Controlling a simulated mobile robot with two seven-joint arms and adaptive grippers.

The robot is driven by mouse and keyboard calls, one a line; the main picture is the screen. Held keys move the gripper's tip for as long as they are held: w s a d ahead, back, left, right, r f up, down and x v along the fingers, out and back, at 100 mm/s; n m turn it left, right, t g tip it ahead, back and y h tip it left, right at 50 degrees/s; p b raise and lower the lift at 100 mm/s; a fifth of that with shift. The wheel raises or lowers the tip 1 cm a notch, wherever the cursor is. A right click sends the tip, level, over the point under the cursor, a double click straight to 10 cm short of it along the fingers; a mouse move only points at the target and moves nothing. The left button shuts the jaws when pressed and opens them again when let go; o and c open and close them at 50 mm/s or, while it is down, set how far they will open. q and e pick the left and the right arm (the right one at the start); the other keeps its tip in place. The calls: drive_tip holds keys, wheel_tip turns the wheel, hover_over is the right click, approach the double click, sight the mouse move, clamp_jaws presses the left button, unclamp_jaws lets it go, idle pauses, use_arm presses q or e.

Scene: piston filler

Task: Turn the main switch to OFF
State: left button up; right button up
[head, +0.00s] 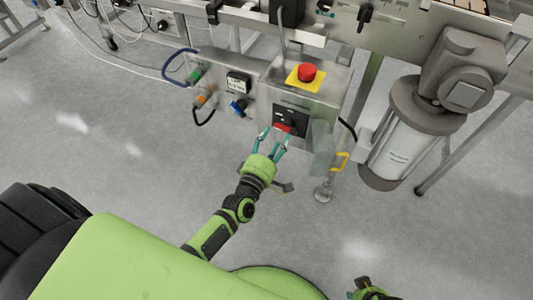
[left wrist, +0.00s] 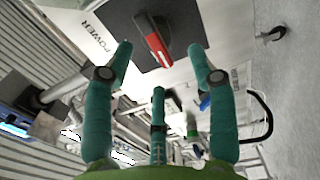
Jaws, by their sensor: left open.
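The main switch has a red handle (head: 284,127) on a black plate (head: 291,115), on the front of the grey control box. In the left wrist view the red-faced handle (left wrist: 158,43) stands out from the plate, near a panel marked POWER. Its ON/OFF marks are not readable. My left gripper (head: 274,140) is open in front of the switch, with its teal fingers pointing at it. In the left wrist view the handle lies ahead, between the two outer fingertips (left wrist: 160,64); no contact is clear. My right gripper (head: 365,289) shows only partly at the bottom edge.
A red emergency button (head: 306,73) on a yellow plate sits on top of the box. A translucent flap (head: 321,148) and yellow handle (head: 340,161) are right.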

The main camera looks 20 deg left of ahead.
use_arm(q)
drive_tip(key=s, duration=0.6)
drive_tip(key=shift+s+a, duration=0.15)
drive_tip(key=shift+s, duration=0.2)
